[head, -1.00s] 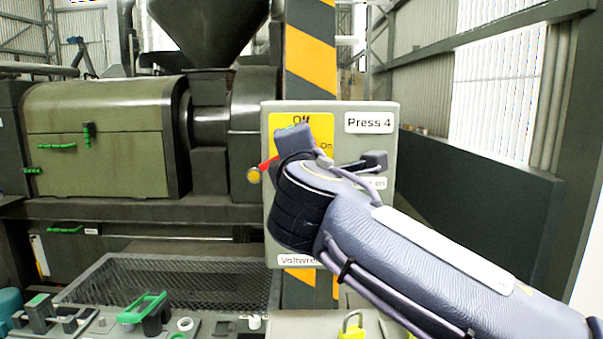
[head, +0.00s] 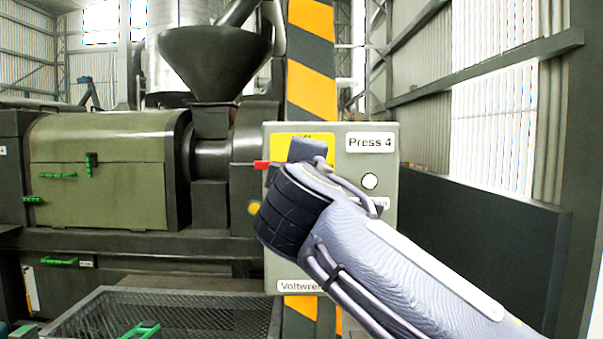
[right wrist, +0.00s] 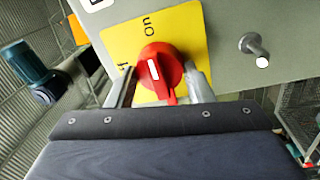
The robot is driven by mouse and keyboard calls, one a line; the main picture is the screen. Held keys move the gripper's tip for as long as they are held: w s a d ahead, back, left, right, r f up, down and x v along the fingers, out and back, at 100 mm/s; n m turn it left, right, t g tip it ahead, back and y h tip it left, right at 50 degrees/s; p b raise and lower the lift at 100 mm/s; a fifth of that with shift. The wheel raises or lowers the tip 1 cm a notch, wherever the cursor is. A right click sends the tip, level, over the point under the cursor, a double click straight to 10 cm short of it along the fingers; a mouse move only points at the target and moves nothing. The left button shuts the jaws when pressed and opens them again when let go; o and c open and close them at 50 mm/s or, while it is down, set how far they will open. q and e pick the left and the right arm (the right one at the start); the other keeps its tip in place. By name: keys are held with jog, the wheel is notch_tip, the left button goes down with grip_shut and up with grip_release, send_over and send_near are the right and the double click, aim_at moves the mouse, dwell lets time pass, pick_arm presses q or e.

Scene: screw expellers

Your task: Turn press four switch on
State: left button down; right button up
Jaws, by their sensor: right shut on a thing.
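The press four switch is a red rotary knob (right wrist: 161,62) on a yellow plate (right wrist: 190,32), seen in the right wrist view. Its white mark points up the picture, towards the word "On". My right gripper (right wrist: 160,76) is shut on the knob, with one grey finger on each side. In the head view my right gripper (head: 306,158) covers most of the switch on the grey control box (head: 272,235) labelled "Press 4". My left gripper is in neither view.
A yellow knob (head: 254,208) is at the box's left side. A striped post (head: 311,60) stands behind; a mesh basket (head: 100,310) is lower left.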

dwell(0.3)
jog(key=o, duration=1)
jog(key=s+b, duration=0.1)
jog(key=s, duration=0.6)
jog(key=shift+s+f, duration=0.35)
jog(key=shift+s, duration=0.05)
